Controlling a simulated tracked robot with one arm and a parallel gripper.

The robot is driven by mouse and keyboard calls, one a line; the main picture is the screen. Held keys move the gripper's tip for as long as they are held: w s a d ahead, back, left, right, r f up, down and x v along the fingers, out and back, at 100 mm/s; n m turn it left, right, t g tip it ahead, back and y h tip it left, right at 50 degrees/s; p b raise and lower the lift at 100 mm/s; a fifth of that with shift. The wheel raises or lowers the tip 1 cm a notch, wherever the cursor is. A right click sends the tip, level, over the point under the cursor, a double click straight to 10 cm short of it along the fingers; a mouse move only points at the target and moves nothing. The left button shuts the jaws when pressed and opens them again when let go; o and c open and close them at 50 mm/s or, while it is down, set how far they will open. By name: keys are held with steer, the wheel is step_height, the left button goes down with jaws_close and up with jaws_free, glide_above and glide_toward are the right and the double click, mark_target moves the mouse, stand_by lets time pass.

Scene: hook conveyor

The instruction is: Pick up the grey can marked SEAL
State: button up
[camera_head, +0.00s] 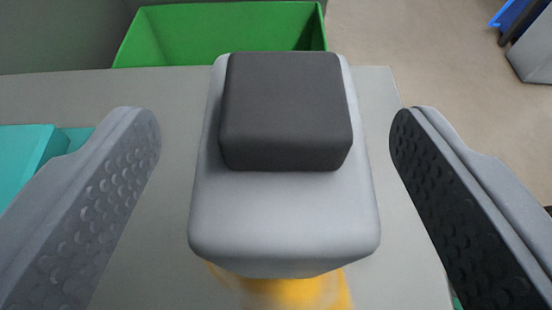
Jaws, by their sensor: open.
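A light grey, rounded-box body (285,220) with a dark grey block-shaped top (287,110) stands in the middle of the view, seen from above. It looks like the grey can, but no SEAL marking shows from this angle. Something yellow (290,292) shows just below its near edge; I cannot tell whether it is part of the can. My gripper (275,122) is open, with one finger to the left of the grey body and one to the right. There is a visible gap on both sides, and the fingers hold nothing.
A grey surface (165,210) lies under and around the can. A teal object (22,160) lies at the left, beside the left finger. A green open bin (200,35) is beyond the far edge. Beige floor (430,60) shows at the right, with a blue and grey object (530,50) in the far corner.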

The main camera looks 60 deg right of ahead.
mark_target(275, 108)
steer(key=x, duration=0.4)
steer(key=shift+f, duration=0.1)
steer(key=c, duration=1.3)
